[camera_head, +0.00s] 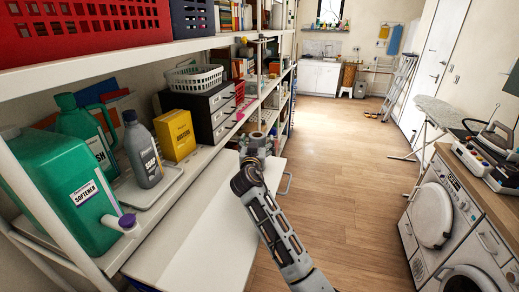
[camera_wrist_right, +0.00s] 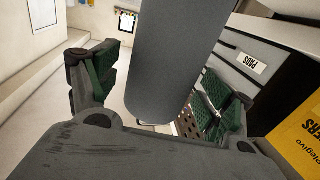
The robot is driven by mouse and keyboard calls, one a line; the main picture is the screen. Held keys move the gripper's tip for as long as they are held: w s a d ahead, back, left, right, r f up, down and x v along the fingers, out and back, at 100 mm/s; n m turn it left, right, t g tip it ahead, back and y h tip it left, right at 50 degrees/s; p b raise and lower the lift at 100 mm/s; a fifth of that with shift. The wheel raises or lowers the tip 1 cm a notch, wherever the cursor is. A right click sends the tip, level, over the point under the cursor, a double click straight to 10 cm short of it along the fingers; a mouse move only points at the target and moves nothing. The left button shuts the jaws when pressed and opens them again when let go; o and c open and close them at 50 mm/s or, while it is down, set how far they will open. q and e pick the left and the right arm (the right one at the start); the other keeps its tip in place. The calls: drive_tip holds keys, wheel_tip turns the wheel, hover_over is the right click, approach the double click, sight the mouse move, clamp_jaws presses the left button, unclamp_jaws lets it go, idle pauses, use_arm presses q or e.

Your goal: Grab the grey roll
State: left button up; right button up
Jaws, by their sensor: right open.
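The grey roll (camera_wrist_right: 178,62) shows large in the right wrist view as a smooth dark grey cylinder. It lies across the space between the two fingers of my right gripper (camera_wrist_right: 165,85). The fingers have green pads and stand apart on either side of the roll; I see a gap on each side. In the head view my right gripper (camera_head: 252,154) is at the shelf's front edge, beyond the white lower board. A small grey shape, probably the roll (camera_head: 257,139), shows just behind it, partly hidden. My left gripper is not in view.
Left on the shelf are a green softener jug (camera_head: 72,185), a grey soap bottle (camera_head: 143,152), a yellow box (camera_head: 175,135) and dark drawers (camera_head: 212,110) under a white basket (camera_head: 193,77). The wooden floor (camera_head: 340,150) to the right is free, with washing machines (camera_head: 440,215) beyond.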

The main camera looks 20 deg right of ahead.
drive_tip(key=shift+w+d+f, duration=0.1)
drive_tip(key=shift+w+d, duration=0.15)
drive_tip(key=shift+w, duration=0.2)
drive_tip(key=shift+s+a+r, duration=0.2)
drive_tip(key=shift+s, duration=0.05)
drive_tip(key=shift+w+f, duration=0.1)
drive_tip(key=shift+d, duration=0.1)
drive_tip(key=shift+c, duration=1.3)
drive_tip(key=c, duration=0.9)
